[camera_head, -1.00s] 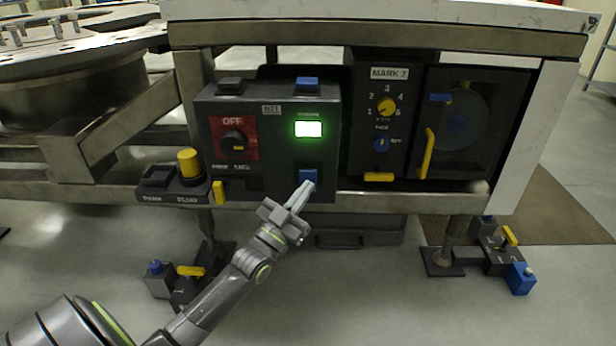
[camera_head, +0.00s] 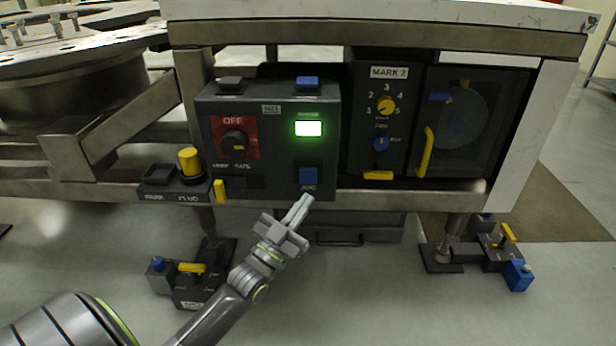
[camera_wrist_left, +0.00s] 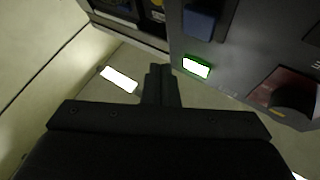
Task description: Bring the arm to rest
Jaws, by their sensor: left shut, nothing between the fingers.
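My left gripper (camera_head: 302,205) is shut and empty. Its fingertips are just below the blue button (camera_head: 308,175) at the lower right of the dark control box (camera_head: 275,150), apart from it as far as I can see. The shut fingers also show in the left wrist view (camera_wrist_left: 160,85), with a blue part and the lit green display (camera_wrist_left: 196,67) of the box beyond them. My left arm (camera_head: 245,285) reaches in from the lower left. My right gripper is not in view.
The box has a red OFF plate with a dial (camera_head: 234,140) and a lit green display (camera_head: 309,129). A MARK 2 panel (camera_head: 388,73) with knobs stands to its right. A yellow plug (camera_head: 189,160) is at left. Floor clamps (camera_head: 190,285) stand below; open floor lies in front.

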